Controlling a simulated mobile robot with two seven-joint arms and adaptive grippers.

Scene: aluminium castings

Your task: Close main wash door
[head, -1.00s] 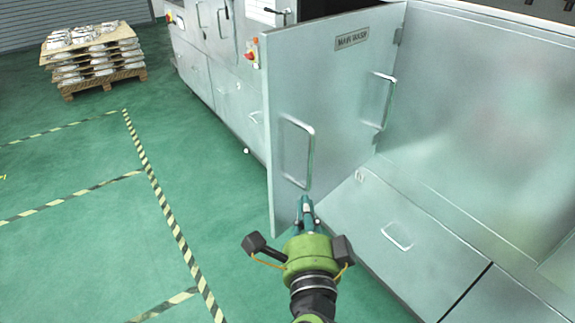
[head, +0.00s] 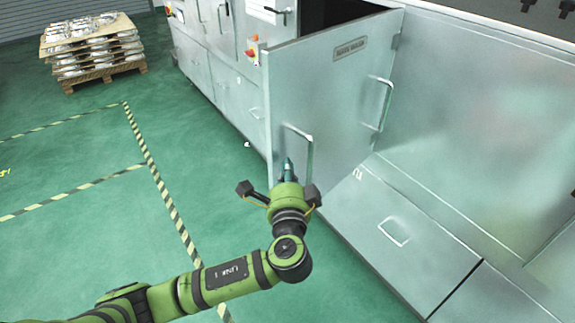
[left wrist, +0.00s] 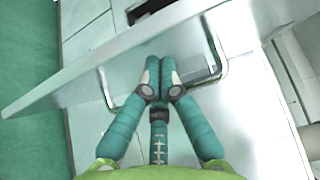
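The main wash door (head: 335,95) is a grey metal panel with a name plate (head: 350,48) near its top. It stands open, swung out from the machine, with its hinge side at the right. A bar handle (head: 308,150) is near its free edge; the handle also shows in the left wrist view (left wrist: 219,55). My left gripper (head: 288,163) is at this handle, in front of the door face. In the left wrist view its teal fingers (left wrist: 160,75) are together, crossing the handle. I cannot tell whether they touch the door. My right gripper is not in view.
A dark opening (head: 335,12) shows behind the door. A second bar handle (head: 383,105) is near the hinge side. A lower panel (head: 405,230) and a large side panel (head: 480,120) lie to the right. A pallet (head: 103,82) of castings stands far left. Green floor at left is clear.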

